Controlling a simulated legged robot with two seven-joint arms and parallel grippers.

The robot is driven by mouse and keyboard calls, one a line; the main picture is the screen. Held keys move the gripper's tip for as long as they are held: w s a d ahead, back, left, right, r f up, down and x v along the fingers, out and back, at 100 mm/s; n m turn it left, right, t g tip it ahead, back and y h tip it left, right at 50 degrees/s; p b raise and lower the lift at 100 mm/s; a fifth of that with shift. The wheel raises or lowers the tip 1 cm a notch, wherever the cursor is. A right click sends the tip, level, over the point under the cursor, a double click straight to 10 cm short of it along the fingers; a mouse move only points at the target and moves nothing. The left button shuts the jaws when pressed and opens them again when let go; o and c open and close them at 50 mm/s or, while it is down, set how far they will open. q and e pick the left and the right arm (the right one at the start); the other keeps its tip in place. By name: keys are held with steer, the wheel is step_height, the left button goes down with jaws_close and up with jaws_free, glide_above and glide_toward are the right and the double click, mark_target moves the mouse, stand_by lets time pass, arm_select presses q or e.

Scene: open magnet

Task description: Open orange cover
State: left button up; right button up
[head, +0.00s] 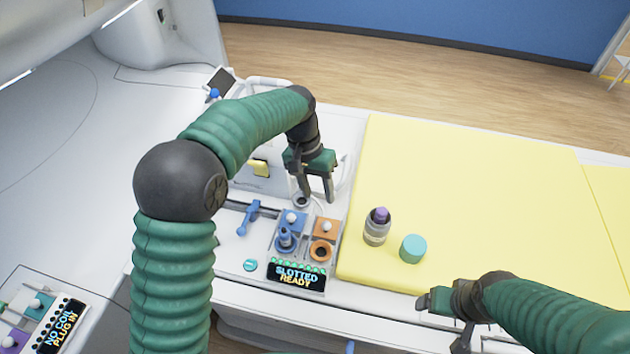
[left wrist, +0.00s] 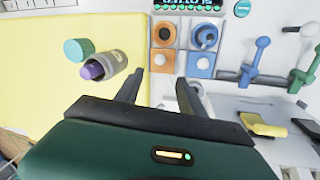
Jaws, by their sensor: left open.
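The orange cover (head: 327,228) is a small square plate with a white knob, on the panel beside a blue one. It also shows in the left wrist view (left wrist: 154,68). In front of it is an orange ring with a dark hole (head: 320,250). My left gripper (head: 316,194) is open and empty, pointing down above the panel, a little behind the orange cover in the head view. In the left wrist view its fingertips (left wrist: 161,80) are spread just below the orange cover. My right gripper (head: 440,312) is at the lower right, apart from the panel; its jaw opening is unclear.
A blue plate with a white knob (head: 292,222) and a blue plug (head: 285,240) stand beside the orange parts. A display (head: 297,276) reads "SLOTTED READY". A purple-capped bottle (head: 377,228) and teal cylinder (head: 413,249) stand on the yellow mat (head: 470,190). A blue lever (head: 248,218) is left.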

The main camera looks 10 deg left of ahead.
arm_select(q)
steer(key=r, duration=0.2)
steer(key=a+r, duration=0.1)
steer(key=r, duration=0.1)
steer(key=shift+w+r, duration=0.15)
steer(key=shift+r, duration=0.05)
steer(key=s+a+f+t, duration=0.1)
steer(key=s+a+f, duration=0.1)
steer(key=s, duration=0.4)
steer(key=s+a+f+n+t+y, duration=0.1)
steer(key=s+a+f, duration=0.1)
steer(key=s+f, duration=0.3)
steer(key=s+a+f+n+t+y, duration=0.1)
steer(key=s+a+f, duration=0.1)
steer(key=s, duration=0.6)
steer(key=shift+s+a+f, duration=0.3)
steer(key=shift+s+f, duration=0.1)
steer(key=shift+f, duration=0.35)
